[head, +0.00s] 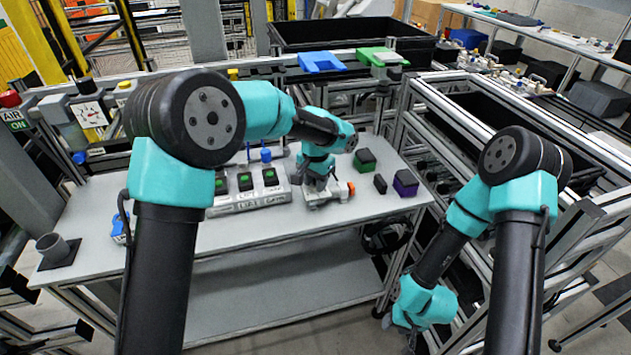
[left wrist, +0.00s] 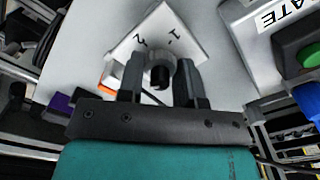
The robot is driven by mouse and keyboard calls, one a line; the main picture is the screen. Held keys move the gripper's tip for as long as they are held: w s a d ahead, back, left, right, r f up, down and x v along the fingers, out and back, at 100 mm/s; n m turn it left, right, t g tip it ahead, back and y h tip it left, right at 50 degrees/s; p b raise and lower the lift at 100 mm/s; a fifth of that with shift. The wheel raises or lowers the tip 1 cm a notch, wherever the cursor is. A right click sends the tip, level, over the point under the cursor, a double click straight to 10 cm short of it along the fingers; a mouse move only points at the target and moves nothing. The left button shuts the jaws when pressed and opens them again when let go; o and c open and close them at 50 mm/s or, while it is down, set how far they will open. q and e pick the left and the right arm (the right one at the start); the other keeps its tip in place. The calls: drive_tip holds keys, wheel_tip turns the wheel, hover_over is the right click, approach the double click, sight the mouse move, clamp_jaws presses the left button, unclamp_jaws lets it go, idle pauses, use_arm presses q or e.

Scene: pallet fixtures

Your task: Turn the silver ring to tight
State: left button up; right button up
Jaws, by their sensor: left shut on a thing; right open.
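The silver ring (left wrist: 165,56) shows in the left wrist view between my left gripper's fingers, with a dark round end in its middle. It sits by a white plate (left wrist: 172,32) with small black marks; I cannot read the ring's setting. My left gripper (left wrist: 158,82) is shut on the ring, one finger on each side. In the head view my left gripper (head: 319,186) is down at the fixture (head: 340,192) with an orange end, and hides the ring there. My right gripper (head: 412,335) hangs low right of the table, open and away from the fixture.
A grey box with green buttons (head: 246,190) stands left of the fixture. Green (head: 365,161), dark (head: 380,184) and purple (head: 405,183) blocks lie to its right. A grey cup (head: 52,247) stands at the table's left end. The front of the table (head: 270,226) is clear.

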use_arm(q)
drive_tip(key=m, duration=0.6)
drive_tip(key=shift+m, duration=0.3)
idle(0.4)
drive_tip(key=o, duration=0.9)
drive_tip(key=shift+o, duration=0.2)
drive_tip(key=shift+r, duration=0.1)
wheel_tip(320, 180, up, 17)
drive_tip(key=shift+r, duration=0.15)
